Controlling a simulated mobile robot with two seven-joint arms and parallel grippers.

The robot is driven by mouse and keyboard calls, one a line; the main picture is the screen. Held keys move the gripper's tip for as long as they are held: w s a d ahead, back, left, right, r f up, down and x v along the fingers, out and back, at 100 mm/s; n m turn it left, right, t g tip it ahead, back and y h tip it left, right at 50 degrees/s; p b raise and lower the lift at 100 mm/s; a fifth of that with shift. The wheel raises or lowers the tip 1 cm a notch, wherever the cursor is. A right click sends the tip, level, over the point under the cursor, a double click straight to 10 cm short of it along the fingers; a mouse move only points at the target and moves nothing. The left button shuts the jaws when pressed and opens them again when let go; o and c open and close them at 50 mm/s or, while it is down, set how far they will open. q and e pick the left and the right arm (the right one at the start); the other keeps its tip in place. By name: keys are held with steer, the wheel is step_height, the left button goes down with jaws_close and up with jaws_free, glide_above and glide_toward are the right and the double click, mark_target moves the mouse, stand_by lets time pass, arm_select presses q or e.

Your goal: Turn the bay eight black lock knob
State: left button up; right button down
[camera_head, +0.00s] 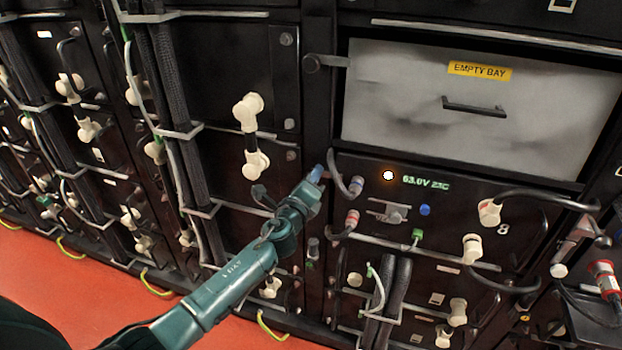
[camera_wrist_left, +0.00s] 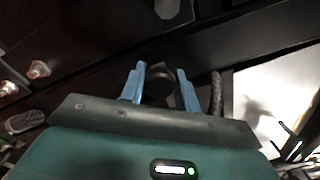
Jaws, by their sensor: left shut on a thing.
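The bay eight panel (camera_head: 455,205) is dark, with a lit readout and the white number 8 (camera_head: 503,229). My left gripper (camera_head: 318,172) is at the upper left edge of this panel, on the dark post. In the left wrist view, its blue fingers (camera_wrist_left: 160,86) stand on both sides of the round black lock knob (camera_wrist_left: 160,72) and are shut on it. In the head view the gripper hides this knob. How far the knob is turned cannot be told. My right gripper is not in view.
A cable loop (camera_head: 347,185) hangs close right of my left gripper. Thick black cables (camera_head: 160,75) run down the rack at left. The red floor (camera_head: 60,275) is clear.

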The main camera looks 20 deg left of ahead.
arm_select(q)
steer(key=shift+d+f, duration=0.1)
steer(key=o, duration=0.9)
steer(key=shift+o, duration=0.2)
steer(key=s, duration=1.3)
steer(key=shift+s+a+p, duration=0.15)
steer(key=shift+a+p, duration=0.1)
steer(key=shift+p, duration=0.1)
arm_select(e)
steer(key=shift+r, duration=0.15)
arm_select(q)
steer(key=s+d+f+n+g+h+p, duration=0.1)
steer(key=s+f+n+g+p, duration=0.1)
steer(key=s+n, duration=0.5)
steer(key=s+d+f+n+g+h+p, duration=0.1)
steer(key=s+d+f+n+g+p, duration=0.1)
steer(key=s+n, duration=0.5)
steer(key=s+d+f+n+g+p, duration=0.1)
steer(key=s+f+n+g+p, duration=0.2)
steer(key=s+n, duration=0.5)
steer(key=shift+d+f+h+p, duration=0.3)
steer(key=shift+d+f+h, duration=0.1)
steer(key=shift+f, duration=0.15)
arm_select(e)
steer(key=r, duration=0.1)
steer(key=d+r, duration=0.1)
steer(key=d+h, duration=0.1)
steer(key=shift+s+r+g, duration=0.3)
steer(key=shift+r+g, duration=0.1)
